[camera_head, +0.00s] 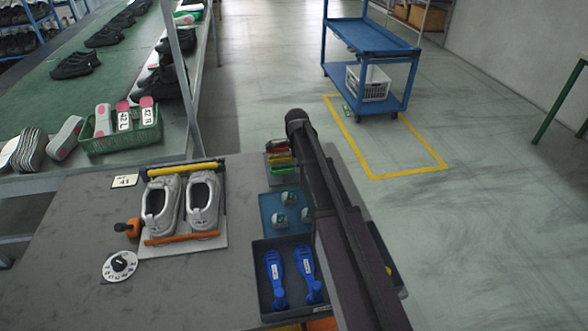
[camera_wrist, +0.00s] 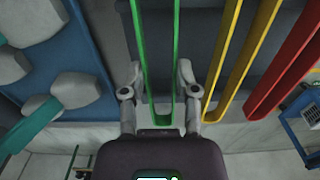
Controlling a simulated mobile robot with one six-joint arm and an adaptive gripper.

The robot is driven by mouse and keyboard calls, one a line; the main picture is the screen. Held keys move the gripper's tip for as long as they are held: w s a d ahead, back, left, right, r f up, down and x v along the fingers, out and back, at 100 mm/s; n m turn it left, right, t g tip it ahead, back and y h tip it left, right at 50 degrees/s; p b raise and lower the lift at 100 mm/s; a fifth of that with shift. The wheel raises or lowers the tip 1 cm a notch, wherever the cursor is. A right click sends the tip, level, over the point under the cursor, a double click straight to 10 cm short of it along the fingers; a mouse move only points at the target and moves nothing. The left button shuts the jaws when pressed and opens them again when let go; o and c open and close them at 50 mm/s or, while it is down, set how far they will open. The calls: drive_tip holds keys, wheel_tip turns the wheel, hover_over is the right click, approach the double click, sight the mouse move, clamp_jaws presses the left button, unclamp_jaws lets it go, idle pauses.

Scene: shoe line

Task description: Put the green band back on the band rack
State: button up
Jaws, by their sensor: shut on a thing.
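My gripper (camera_wrist: 160,72) has one finger on each side of the green band (camera_wrist: 160,116) in the wrist view and is shut on it. The band is a narrow U-shaped loop, its two long sides running to the top edge. A yellow band (camera_wrist: 234,62) and a red band (camera_wrist: 285,72) lie to its right, apart from it. In the head view the band rack (camera_head: 285,182) is at the table's far right, with red, yellow and green (camera_head: 284,169) pieces at it. My arm hides the gripper there. I cannot tell if the green band touches the rack.
A blue tray (camera_head: 264,222) with grey knobs is close in front of the rack; it also shows at left in the wrist view (camera_wrist: 92,42). A dark tray (camera_head: 258,290) holds blue shoe-shaped tools. Grey shoes (camera_head: 203,203) stand on a board to the left.

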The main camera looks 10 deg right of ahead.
drive_tip(key=shift+f, duration=0.15)
drive_tip(key=o, duration=0.9)
drive_tip(key=shift+r, duration=0.2)
wheel_tip(320, 180, up, 12)
drive_tip(key=p, duration=1.2)
idle(0.5)
